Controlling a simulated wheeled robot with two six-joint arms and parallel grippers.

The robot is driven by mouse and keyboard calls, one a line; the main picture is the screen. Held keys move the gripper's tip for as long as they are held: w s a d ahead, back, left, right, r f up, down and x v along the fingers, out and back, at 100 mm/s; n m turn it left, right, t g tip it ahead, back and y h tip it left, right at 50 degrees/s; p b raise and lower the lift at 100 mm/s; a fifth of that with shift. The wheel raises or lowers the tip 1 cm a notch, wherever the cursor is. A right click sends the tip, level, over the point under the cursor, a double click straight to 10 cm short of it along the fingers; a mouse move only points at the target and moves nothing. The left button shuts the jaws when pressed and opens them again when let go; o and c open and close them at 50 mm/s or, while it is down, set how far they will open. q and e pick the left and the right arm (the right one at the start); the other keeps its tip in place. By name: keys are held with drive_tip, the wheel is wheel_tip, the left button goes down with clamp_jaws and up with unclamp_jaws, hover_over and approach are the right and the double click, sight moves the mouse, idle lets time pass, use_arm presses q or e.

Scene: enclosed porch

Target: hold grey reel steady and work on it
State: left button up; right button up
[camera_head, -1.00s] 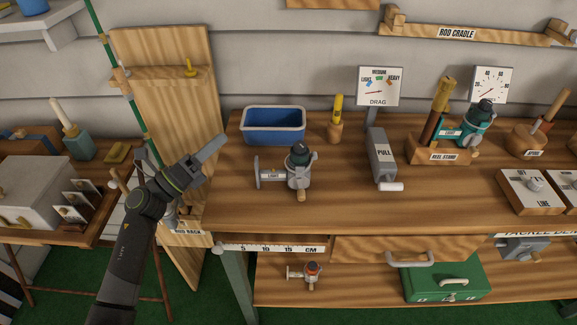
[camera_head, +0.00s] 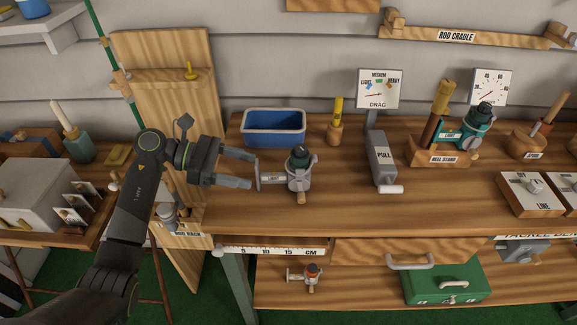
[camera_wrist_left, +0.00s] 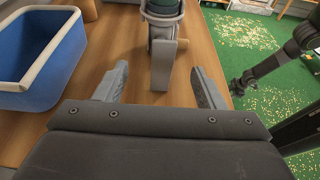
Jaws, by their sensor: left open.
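The grey reel (camera_head: 299,178) with a dark green top stands on the wooden bench, its labelled foot pointing left. My left gripper (camera_head: 254,171) is open at the left of the reel, with its fingertips near the foot. In the left wrist view, the reel's grey foot (camera_wrist_left: 162,65) lies between the two spread fingers of the left gripper (camera_wrist_left: 160,78), with a gap on each side. My right gripper (camera_wrist_left: 240,85) shows small and dark at the right of that view, over the green floor; its jaws are too small to read.
A blue bin (camera_head: 274,127) stands behind the reel, close to the left gripper. The grey pull gauge (camera_head: 381,160) is to the right. A teal reel (camera_head: 468,130) sits on the reel stand (camera_head: 440,155).

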sight(259, 173)
use_arm(q)
drive_tip(key=p+x, duration=0.1)
drive_tip(key=x, duration=0.3)
drive_tip(key=shift+d+r, duration=0.15)
drive_tip(key=b+x, duration=0.2)
drive_tip(key=x, duration=0.1)
drive_tip(key=shift+f, duration=0.4)
drive_tip(key=shift+d+b, duration=0.5)
drive_tip(key=shift+d, duration=0.1)
drive_tip(key=c, duration=1)
